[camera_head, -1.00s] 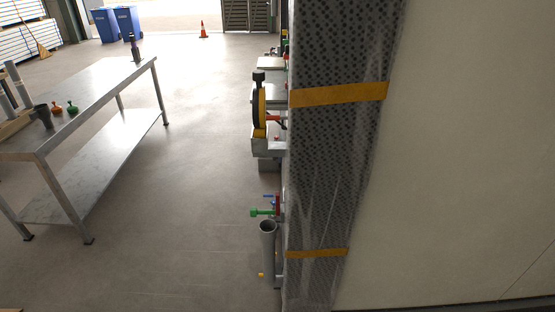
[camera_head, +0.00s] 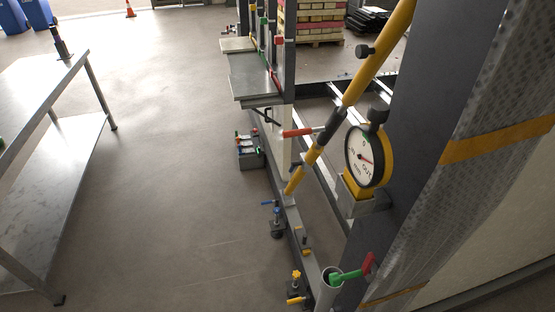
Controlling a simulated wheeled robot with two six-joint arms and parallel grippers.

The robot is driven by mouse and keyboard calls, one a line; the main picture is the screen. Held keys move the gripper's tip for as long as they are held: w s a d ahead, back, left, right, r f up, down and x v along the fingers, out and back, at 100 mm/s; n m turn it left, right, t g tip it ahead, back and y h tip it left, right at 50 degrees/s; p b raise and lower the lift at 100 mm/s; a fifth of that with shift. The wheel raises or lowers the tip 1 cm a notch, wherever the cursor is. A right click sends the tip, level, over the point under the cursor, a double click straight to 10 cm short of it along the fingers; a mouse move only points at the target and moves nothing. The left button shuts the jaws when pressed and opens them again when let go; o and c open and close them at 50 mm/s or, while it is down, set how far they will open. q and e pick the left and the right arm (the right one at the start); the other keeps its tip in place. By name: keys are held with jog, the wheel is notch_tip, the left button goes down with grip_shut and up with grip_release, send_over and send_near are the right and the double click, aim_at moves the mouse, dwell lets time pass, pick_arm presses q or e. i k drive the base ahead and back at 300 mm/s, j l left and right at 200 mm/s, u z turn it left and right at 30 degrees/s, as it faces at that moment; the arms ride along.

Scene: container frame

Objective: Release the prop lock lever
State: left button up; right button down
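A yellow prop (camera_head: 372,62) runs diagonally down from the upper right to the lower rail of the frame. A lever with a red-orange grip (camera_head: 297,132) sticks out to the left from the dark collar at the middle of the prop; it looks like the lock lever. Its grip points left and lies nearly level. A black knob (camera_head: 364,51) sits on the upper part of the prop. Neither of my grippers is in view, and nothing touches the lever.
A round dial (camera_head: 364,158) in a yellow-and-black housing stands right of the prop. A grey tube (camera_head: 326,290) with a green-and-red handle (camera_head: 352,273) is at the bottom. A dark post with wrapped covering (camera_head: 480,130) fills the right. A metal table (camera_head: 50,150) stands left; floor between is clear.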

aim_at(297, 163)
jog(key=i+j, duration=0.15)
jog(key=j, duration=0.2)
jog(key=i+j+z, duration=0.15)
jog(key=i+j, duration=0.2)
jog(key=j, duration=0.3)
jog(key=i+j+z, duration=0.15)
jog(key=j, duration=0.2)
